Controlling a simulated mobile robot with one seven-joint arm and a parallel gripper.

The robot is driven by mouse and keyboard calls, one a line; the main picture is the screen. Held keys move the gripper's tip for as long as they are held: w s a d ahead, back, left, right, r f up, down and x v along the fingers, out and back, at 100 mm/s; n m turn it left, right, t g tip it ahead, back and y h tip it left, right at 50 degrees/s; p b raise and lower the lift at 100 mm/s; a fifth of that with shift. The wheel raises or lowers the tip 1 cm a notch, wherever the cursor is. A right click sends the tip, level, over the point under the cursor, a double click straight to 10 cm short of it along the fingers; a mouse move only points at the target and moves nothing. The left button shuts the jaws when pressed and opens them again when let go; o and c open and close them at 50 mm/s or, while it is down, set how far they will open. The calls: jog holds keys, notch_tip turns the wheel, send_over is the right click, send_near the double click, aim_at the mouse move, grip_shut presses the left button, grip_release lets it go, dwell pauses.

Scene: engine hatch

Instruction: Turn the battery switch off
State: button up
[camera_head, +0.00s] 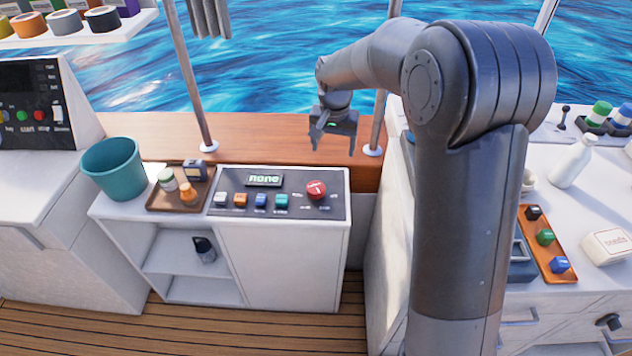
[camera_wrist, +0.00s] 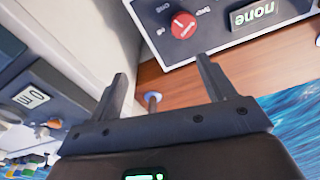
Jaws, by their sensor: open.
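The red round knob (camera_head: 316,189) on the right of the dark control panel (camera_head: 335,209) appears to be the battery switch; its labels are too small to read. The knob also shows in the wrist view (camera_wrist: 183,25), upside down, with a white mark across it. My gripper (camera_head: 334,146) is open and empty, above and behind the panel's right end in the head view. In the wrist view its two fingers (camera_wrist: 163,78) are spread wide, and the knob lies beyond them, apart from both.
The panel has a display (camera_head: 264,180) reading "none" and several coloured switches (camera_head: 260,200). Left of it are a tray (camera_head: 152,202) with small items and a teal bucket (camera_head: 113,168). Metal posts (camera_head: 190,85) rise behind. A counter with bottles stands at the right.

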jog(key=g, duration=0.1)
send_over(316, 187)
notch_tip(316, 187, down, 10)
jog(key=shift+m, duration=0.4)
notch_tip(316, 187, down, 11)
jog(key=shift+r, duration=0.2)
jog(key=shift+c, duration=0.2)
jog(key=c, duration=0.9)
